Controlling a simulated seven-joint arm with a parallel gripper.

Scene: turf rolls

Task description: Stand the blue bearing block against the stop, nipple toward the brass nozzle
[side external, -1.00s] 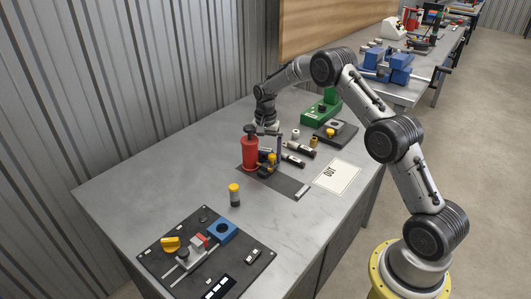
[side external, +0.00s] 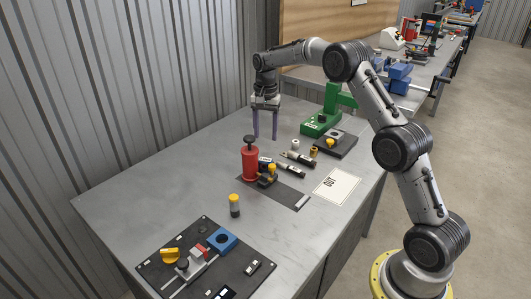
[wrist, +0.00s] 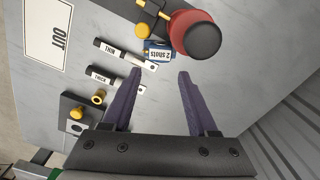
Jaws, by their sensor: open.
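The blue bearing block (side external: 231,241), with a round dark hole, sits on the dark panel (side external: 187,231) at the front left in the side view. A small red and white piece (side external: 201,251) and light rails lie beside it. I cannot make out its nipple or tell which part is the stop. A small brass-coloured piece (side external: 313,152) stands by the dark tools; it also shows in the wrist view (wrist: 98,97), but I cannot tell whether it is the nozzle. My gripper (side external: 265,137) is open and empty, pointing down above the table behind the red pump; its fingers show in the wrist view (wrist: 160,73).
The red pump (side external: 250,163) with a black knob stands mid-table, a blue "2 shots" label (wrist: 157,50) near it. A yellow-topped cylinder (side external: 235,205) stands nearer the panel. The green machine (side external: 320,122) and "OUT" sheet (side external: 337,184) are right. The table's left is clear.

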